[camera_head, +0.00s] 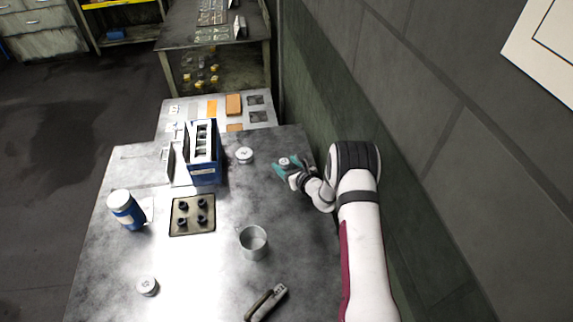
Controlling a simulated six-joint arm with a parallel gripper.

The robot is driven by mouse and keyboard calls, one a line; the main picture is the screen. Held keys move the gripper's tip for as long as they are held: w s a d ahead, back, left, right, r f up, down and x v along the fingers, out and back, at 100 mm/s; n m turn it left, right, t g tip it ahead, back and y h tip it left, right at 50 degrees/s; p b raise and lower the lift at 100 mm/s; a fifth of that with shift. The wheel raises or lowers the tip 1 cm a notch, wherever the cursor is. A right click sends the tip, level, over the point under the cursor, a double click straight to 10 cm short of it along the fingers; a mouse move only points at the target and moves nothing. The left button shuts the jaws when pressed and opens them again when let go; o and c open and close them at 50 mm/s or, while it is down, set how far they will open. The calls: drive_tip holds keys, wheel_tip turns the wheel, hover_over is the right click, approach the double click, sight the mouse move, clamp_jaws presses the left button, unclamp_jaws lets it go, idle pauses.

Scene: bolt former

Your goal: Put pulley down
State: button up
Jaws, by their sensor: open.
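My gripper (285,166) has teal fingers and is at the right edge of the table, near the wall. It is open. A small round grey-white piece, seemingly a pulley (284,160), shows between or just beside the fingers. Whether it touches them or rests on the table is too small to tell. Two similar round white pieces lie on the table, one (244,155) left of my gripper and one (147,286) at the front left.
The grey metal table (110,255) holds a blue box (203,165), a blue-and-white bottle (125,209), a dark tray (178,229) with several pegs, a grey mug (252,243) and a clamp-like tool (266,302). A dark wall (440,130) stands close on the right.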

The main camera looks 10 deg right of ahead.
drive_tip(key=v, duration=0.7)
drive_tip(key=shift+s+d+r, duration=0.1)
drive_tip(key=shift+s+r, duration=0.1)
drive_tip(key=shift+s, duration=0.05)
drive_tip(key=s+a+r+n+g+y, duration=0.1)
drive_tip(key=s+a+r+n+y, duration=0.1)
drive_tip(key=a+r+n+y, duration=0.25)
drive_tip(key=s+a+r+n+g+y, duration=0.1)
drive_tip(key=s+a+r+n, duration=0.15)
drive_tip(key=a+r, duration=0.45)
drive_tip(key=s+a+r+n+g+y, duration=0.1)
drive_tip(key=s+a+r+n+g, duration=0.35)
drive_tip(key=s, duration=0.35)
drive_tip(key=s+a+r+n+g+y, duration=0.1)
drive_tip(key=s+a+r+n+g, duration=0.25)
drive_tip(key=s+r+n, duration=0.35)
drive_tip(key=s+d+f+n+g+h, duration=0.1)
drive_tip(key=s+d+n+h, duration=0.3)
drive_tip(key=s, duration=0.6)
drive_tip(key=s+d+f+n+g+h, duration=0.2)
drive_tip(key=s+d+h, duration=0.4)
drive_tip(key=s, duration=0.5)
drive_tip(key=shift+s+d+f+n, duration=0.35)
drive_tip(key=shift+d+f+n, duration=0.1)
drive_tip(key=shift+d+n, duration=0.75)
drive_tip(key=shift+o, duration=0.2)
